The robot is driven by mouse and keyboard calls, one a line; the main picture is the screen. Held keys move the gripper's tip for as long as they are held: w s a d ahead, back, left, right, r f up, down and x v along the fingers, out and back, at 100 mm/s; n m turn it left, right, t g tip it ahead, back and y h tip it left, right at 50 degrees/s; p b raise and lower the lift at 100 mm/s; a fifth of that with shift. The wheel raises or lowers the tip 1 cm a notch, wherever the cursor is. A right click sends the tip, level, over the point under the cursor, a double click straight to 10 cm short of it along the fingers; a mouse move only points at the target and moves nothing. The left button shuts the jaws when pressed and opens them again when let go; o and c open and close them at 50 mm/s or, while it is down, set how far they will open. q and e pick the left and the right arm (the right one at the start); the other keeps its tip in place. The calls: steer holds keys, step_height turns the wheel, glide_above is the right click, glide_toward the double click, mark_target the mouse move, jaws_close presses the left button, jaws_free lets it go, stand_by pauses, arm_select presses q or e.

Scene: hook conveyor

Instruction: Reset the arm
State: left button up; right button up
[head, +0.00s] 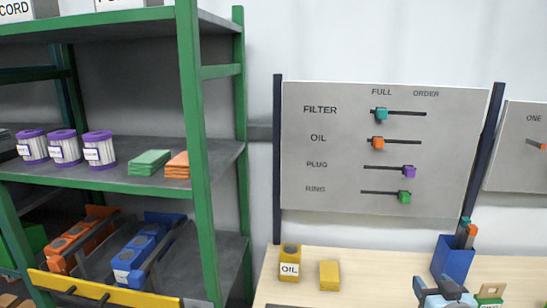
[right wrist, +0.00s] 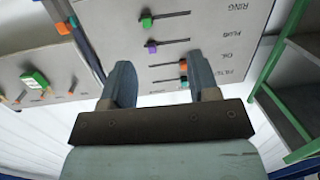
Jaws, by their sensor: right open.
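My right gripper (head: 445,293) shows at the bottom edge of the head view, in front of the table, cut off by the frame. In the right wrist view its two fingers (right wrist: 160,80) stand apart with nothing between them. Beyond them the slider board (right wrist: 215,28) appears upside down. My left gripper is in neither view.
The slider board (head: 330,190) has FILTER and OIL knobs towards FULL, PLUG and RING towards ORDER. The table (head: 370,295) holds a yellow OIL can (head: 290,257), a yellow block (head: 329,275) and a blue holder (head: 453,258). A green shelf (head: 200,150) stands left.

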steer(key=s+a+f+g+y+p, duration=0.1)
steer(key=s+a+f, duration=0.1)
steer(key=a+f, duration=0.1)
steer(key=s+a+f+n+g+y+p, duration=0.1)
steer(key=s+a+f, duration=0.2)
steer(key=f, duration=0.2)
steer(key=s+a+f+n+g+y+p, duration=0.1)
steer(key=s+a+f, duration=0.1)
steer(key=a+f, duration=0.1)
steer(key=shift+s+f+p, duration=0.15)
steer(key=shift+f+p, duration=0.2)
steer(key=shift+f, duration=0.3)
arm_select(q)
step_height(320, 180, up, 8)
steer(key=p, duration=0.3)
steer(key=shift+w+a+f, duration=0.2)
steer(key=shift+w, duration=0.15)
arm_select(e)
steer(key=s+a+f+n+g+y, duration=0.1)
steer(key=s+a+f, duration=0.2)
steer(key=s+a, duration=0.2)
steer(key=s+a+f+n+g+y, duration=0.1)
steer(key=s+a+f, duration=0.3)
steer(key=s, duration=0.5)
steer(key=shift+a+y, duration=0.4)
steer(key=shift+a, duration=0.8)
steer(key=shift+s, duration=0.1)
